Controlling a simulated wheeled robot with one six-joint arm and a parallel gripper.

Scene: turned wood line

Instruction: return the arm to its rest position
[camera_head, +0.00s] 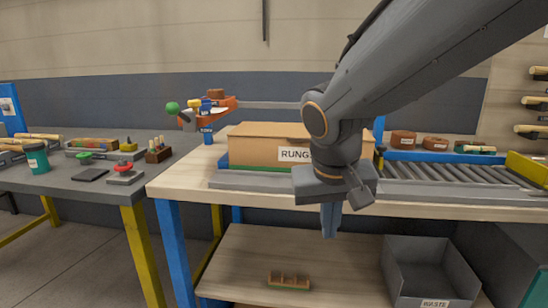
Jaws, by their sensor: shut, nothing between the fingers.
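My dark grey arm reaches in from the top right and bends down at an elbow with an orange ring. My gripper (329,222) points down in front of the workbench's front edge, its fingers shut and empty. It hangs above the level of the lower shelf, apart from the things there. Behind my arm, a cardboard box labelled "RUNG..." (255,148) stands on the wooden workbench (185,180). My wrist and arm hide the box's right part and the end of its label.
A roller conveyor (450,172) runs along the bench's right side. The lower shelf (240,255) holds a small wooden rack (288,282) and a grey waste bin (430,270). A dark table (60,180) at left carries a green cup (36,158) and several tools. Floor shows at lower left.

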